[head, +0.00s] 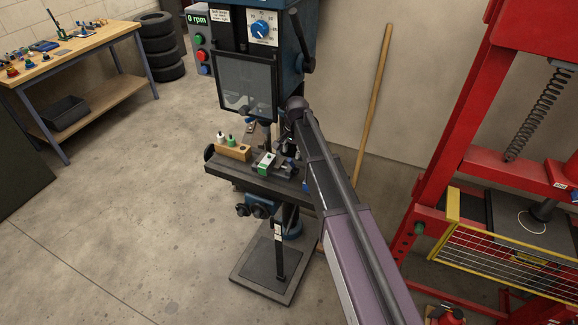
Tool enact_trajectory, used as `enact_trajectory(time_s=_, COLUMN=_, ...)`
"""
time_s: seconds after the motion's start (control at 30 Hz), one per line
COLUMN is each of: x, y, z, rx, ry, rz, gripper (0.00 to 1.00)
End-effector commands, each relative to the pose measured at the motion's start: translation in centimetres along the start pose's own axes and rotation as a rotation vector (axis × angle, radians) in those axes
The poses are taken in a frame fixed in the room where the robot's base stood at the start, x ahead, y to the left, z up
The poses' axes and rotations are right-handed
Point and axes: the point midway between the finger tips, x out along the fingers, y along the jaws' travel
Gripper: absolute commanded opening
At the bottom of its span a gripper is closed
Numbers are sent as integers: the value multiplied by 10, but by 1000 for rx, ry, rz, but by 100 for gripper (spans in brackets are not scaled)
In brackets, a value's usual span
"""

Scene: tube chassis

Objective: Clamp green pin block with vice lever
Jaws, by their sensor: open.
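A green pin block (266,161) with a pale part sits on the dark drill press table (225,171). It appears to rest in a small grey vice there, but the jaws are too small to make out. A small blue part (291,163) to its right may be the vice lever; I cannot be sure. My purple and grey arm reaches up from the lower right and bends down at the drill press. My gripper (281,145) is open, just above and right of the green block, partly hidden by my arm. I see no contact with the lever.
A wooden holder (234,152) with white and green bottles stands left of the block. A clear guard (245,86) hangs above the table. A red press (440,170) with a yellow mesh guard is at right. A workbench (85,45) and tyres (160,45) stand at back left.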

Motion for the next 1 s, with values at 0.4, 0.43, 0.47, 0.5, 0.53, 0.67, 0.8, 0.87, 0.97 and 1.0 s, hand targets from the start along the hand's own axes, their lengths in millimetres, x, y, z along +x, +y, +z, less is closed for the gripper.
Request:
enact_trajectory(time_s=0.4, x=35, y=0, z=0, rx=0, ry=0, rz=0, gripper=59)
enact_trajectory(time_s=0.43, x=38, y=0, z=0, rx=0, ry=0, rz=0, gripper=59)
enact_trajectory(time_s=0.47, x=39, y=0, z=0, rx=0, ry=0, rz=0, gripper=59)
enact_trajectory(time_s=0.5, x=42, y=0, z=0, rx=0, ry=0, rz=0, gripper=59)
enact_trajectory(time_s=0.53, x=44, y=0, z=0, rx=1, ry=0, rz=0, gripper=59)
enact_trajectory(time_s=0.67, x=49, y=0, z=0, rx=1, ry=0, rz=0, gripper=59)
enact_trajectory(time_s=0.8, x=52, y=0, z=0, rx=1, ry=0, rz=0, gripper=59)
enact_trajectory(time_s=0.87, x=53, y=0, z=0, rx=1, ry=0, rz=0, gripper=59)
enact_trajectory(time_s=0.97, x=53, y=0, z=0, rx=1, ry=0, rz=0, gripper=59)
enact_trajectory(time_s=1.0, x=53, y=0, z=0, rx=1, ry=0, rz=0, gripper=59)
